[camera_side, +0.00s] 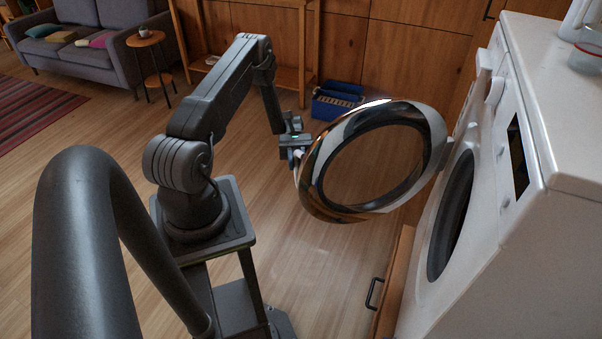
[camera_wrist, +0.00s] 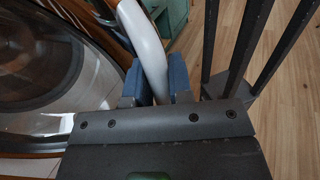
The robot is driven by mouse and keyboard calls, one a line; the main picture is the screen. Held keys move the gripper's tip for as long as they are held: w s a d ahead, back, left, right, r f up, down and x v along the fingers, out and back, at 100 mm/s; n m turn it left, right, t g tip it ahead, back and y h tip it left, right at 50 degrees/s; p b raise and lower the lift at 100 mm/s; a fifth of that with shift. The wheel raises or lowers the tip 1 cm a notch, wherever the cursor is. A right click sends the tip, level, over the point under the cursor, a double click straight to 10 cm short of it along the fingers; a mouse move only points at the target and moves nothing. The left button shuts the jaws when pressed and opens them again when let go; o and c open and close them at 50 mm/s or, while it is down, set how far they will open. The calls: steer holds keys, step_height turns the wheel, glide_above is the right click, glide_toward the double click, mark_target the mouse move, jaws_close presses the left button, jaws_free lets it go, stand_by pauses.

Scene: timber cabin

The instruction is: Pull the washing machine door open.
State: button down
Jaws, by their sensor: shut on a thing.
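The washing machine (camera_side: 520,215) stands at the right in the side view. Its round door (camera_side: 425,115), with a shiny rim and dark inner ring, is swung wide open, and the dark drum opening (camera_side: 452,215) is exposed. My gripper (camera_side: 296,160) is at the door's free edge, on the side away from the machine. In the wrist view my gripper's blue fingers (camera_wrist: 157,82) are shut on the pale curved door handle (camera_wrist: 146,45). The door's glass (camera_wrist: 40,60) fills the left of that view. The handle is mostly hidden by my gripper in the side view.
A wooden drawer front with a dark handle (camera_side: 374,292) is below the machine. A blue crate (camera_side: 337,101) stands on the floor behind the door. Open floor (camera_side: 300,260) lies below the door.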

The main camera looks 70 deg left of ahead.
steer(key=shift+w+a, duration=0.15)
steer(key=shift+a, duration=0.4)
steer(key=c, duration=1.3)
jaws_free()
steer(key=shift+c, duration=0.2)
